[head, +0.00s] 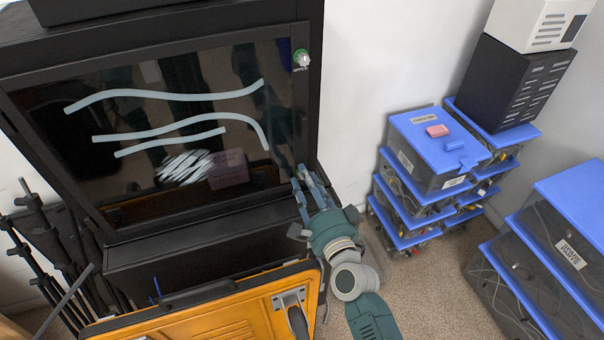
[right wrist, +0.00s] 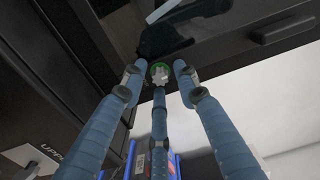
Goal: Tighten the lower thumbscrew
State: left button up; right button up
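A black PC case with a dark glass side panel (head: 60,130) stands at the left in the head view. The upper thumbscrew (head: 301,60), silver on a green ring, sits at the panel's upper right corner. My right gripper (head: 307,177) is at the panel's lower right corner and hides the lower thumbscrew there. In the right wrist view, the lower thumbscrew (right wrist: 159,72) shows between the three spread blue fingers of my right gripper (right wrist: 160,76). The side fingertips stand apart from it; I cannot tell whether the middle one touches it. My left gripper is not in view.
An orange tool cart (head: 215,308) stands in front of the case, close to my right arm. Carpet (head: 420,285) is free between the cart and the right-hand bins.

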jog(key=p+v, duration=0.1)
jog(key=v, duration=0.5)
